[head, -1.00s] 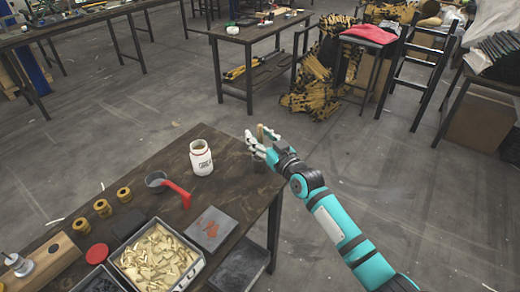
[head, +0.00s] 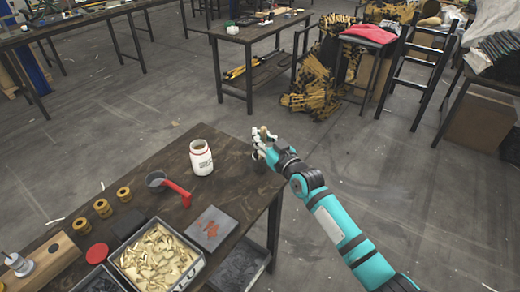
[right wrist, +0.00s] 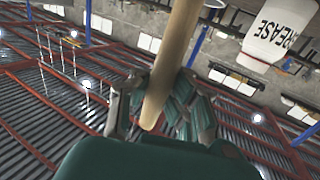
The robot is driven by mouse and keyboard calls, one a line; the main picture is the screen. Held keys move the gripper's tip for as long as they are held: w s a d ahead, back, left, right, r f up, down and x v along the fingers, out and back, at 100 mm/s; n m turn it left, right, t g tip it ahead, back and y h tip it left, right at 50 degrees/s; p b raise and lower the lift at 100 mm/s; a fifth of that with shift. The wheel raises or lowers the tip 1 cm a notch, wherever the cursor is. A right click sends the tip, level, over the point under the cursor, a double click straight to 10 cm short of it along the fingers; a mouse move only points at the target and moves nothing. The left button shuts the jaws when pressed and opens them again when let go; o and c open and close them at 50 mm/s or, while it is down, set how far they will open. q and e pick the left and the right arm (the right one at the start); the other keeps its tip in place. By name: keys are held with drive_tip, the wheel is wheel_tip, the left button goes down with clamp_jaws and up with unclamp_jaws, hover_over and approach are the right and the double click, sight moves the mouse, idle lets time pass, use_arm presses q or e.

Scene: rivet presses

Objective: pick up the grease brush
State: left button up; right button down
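The grease brush shows in the head view as a short pale wooden handle (head: 263,131) at the right gripper, beyond the table's right edge. In the right wrist view its tapered wooden handle (right wrist: 172,60) runs from the top edge down between the fingers; its bristle end is not visible. My right gripper (head: 262,142) has its fingers closed in on the handle, and both fingers show close beside it in the right wrist view (right wrist: 160,100). The white grease jar (head: 201,158) stands upright on the table, left of the gripper. My left gripper is out of view.
Open floor lies right of the table.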

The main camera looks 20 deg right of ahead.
idle(0.3)
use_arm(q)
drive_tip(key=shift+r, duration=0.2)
use_arm(e)
wheel_tip(320, 180, up, 10)
idle(0.3)
idle(0.6)
